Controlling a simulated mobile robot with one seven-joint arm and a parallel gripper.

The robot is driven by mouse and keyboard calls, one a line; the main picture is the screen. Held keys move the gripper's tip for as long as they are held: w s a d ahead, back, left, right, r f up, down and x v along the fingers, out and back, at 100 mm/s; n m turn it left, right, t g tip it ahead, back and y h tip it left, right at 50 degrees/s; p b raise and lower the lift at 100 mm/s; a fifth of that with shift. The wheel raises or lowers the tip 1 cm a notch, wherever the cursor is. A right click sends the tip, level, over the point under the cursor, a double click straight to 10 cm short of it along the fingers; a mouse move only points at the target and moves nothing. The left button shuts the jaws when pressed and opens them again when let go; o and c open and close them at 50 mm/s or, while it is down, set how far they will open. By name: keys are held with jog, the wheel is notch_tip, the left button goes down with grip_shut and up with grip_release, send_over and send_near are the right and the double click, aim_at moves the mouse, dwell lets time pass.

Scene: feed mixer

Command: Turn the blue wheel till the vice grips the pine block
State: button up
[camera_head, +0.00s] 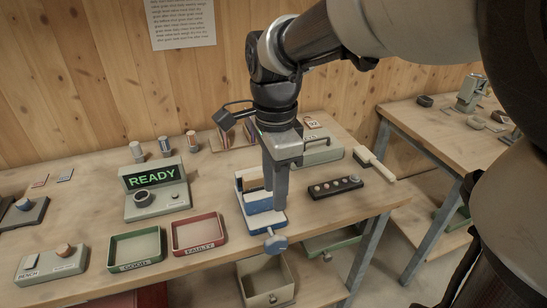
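The blue vice (262,219) stands near the front edge of the bench. Its blue wheel (275,243) sticks out at the front, over the bench edge. Nothing is visibly held.
A READY display box (155,188), a green GOOD tray (137,250) and a red FAULTY tray (199,234) stand left of the vice. A dark button strip (335,187) and a brush (375,163) lie to the right. An open drawer or bin (266,284) is below the wheel.

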aim_at(275, 238)
notch_tip(275, 238, down, 16)
jog(key=b, duration=0.3)
jog(key=shift+f, duration=0.2)
grip_shut()
